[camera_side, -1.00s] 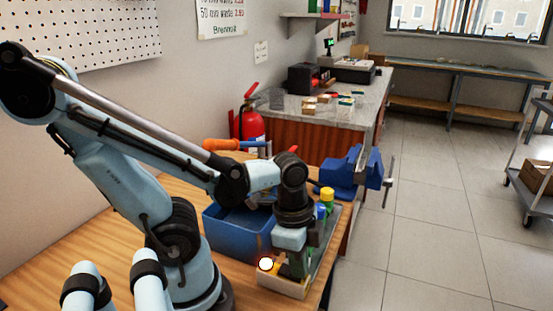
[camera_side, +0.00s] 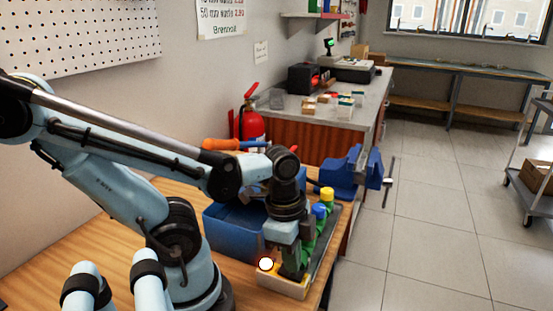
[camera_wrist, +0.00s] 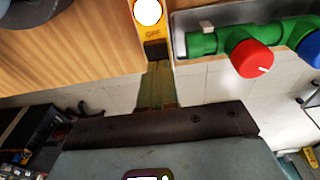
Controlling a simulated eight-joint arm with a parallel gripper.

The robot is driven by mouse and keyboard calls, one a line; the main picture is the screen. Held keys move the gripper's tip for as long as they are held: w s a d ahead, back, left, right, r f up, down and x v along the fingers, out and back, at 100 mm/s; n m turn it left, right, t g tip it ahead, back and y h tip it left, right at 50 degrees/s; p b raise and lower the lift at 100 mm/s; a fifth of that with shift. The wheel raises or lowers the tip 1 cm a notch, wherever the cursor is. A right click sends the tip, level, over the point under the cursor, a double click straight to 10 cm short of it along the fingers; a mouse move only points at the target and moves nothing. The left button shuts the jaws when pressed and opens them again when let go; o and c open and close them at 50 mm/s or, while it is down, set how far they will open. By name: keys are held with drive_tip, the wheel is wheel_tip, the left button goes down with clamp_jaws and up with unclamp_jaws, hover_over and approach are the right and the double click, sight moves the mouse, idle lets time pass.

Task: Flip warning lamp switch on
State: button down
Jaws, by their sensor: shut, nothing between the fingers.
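The warning lamp (camera_side: 266,264) shows as a bright white round dome on a yellow box at the near end of the bench. In the wrist view the lamp (camera_wrist: 148,12) is at the top edge, on the yellow switch box (camera_wrist: 139,27). Below it is a label that seems to read OFF, then a dark switch (camera_wrist: 156,50). My gripper (camera_wrist: 157,88) is shut and empty, its fingertips just below the switch in the picture; I cannot tell whether they touch it. In the side view my gripper (camera_side: 291,272) points down just right of the lamp and hides the switch.
A green pipe (camera_wrist: 208,42) with a red knob (camera_wrist: 250,58) and a blue knob (camera_wrist: 312,48) lies close to the right of the box. A yellow knob (camera_side: 327,194) stands farther back. A blue bin (camera_side: 230,240) and a blue vise (camera_side: 345,172) stand behind my gripper.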

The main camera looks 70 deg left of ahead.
sight(300, 275)
wheel_tip(300, 275, up, 14)
drive_tip(key=w+d, duration=0.1)
drive_tip(key=shift+f, duration=0.2)
idle(0.4)
drive_tip(key=shift+w+d, duration=0.1)
